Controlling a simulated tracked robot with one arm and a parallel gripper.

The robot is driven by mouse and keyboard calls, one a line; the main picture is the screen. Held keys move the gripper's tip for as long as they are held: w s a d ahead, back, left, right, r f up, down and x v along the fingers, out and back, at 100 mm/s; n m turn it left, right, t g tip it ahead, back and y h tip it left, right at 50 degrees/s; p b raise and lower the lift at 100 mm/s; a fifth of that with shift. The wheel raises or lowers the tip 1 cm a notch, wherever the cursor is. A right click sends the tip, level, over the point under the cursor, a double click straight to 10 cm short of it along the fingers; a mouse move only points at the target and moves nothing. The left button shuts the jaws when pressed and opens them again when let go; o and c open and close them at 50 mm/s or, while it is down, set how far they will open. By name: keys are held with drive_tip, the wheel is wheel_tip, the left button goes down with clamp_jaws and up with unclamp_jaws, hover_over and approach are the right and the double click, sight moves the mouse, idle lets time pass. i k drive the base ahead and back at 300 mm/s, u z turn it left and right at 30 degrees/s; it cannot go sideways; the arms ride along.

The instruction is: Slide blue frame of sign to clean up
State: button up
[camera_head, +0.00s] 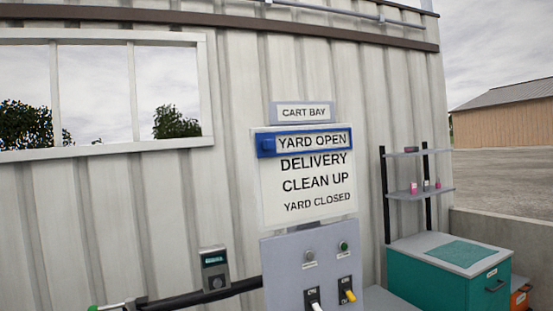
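A white sign (276,200) hangs on the corrugated wall, with the lines YARD OPEN, DELIVERY, CLEAN UP and YARD CLOSED from top to bottom. A blue frame (266,145) with a solid blue block at its left end surrounds the YARD OPEN line. The CLEAN UP line sits two lines below the frame. My gripper is not visible, so nothing shows touching the sign or the frame.
A small CART BAY plate (303,112) is above the sign. A grey panel (285,270) with buttons and switches stands below it. A dark box (214,268) is left. A shelf (420,193) and teal cabinet (440,285) are right.

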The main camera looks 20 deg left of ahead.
sight(265, 143)
drive_tip(key=k, duration=0.6)
drive_tip(key=z, duration=0.4)
drive_tip(key=i, duration=1.6)
drive_tip(key=u, duration=0.25)
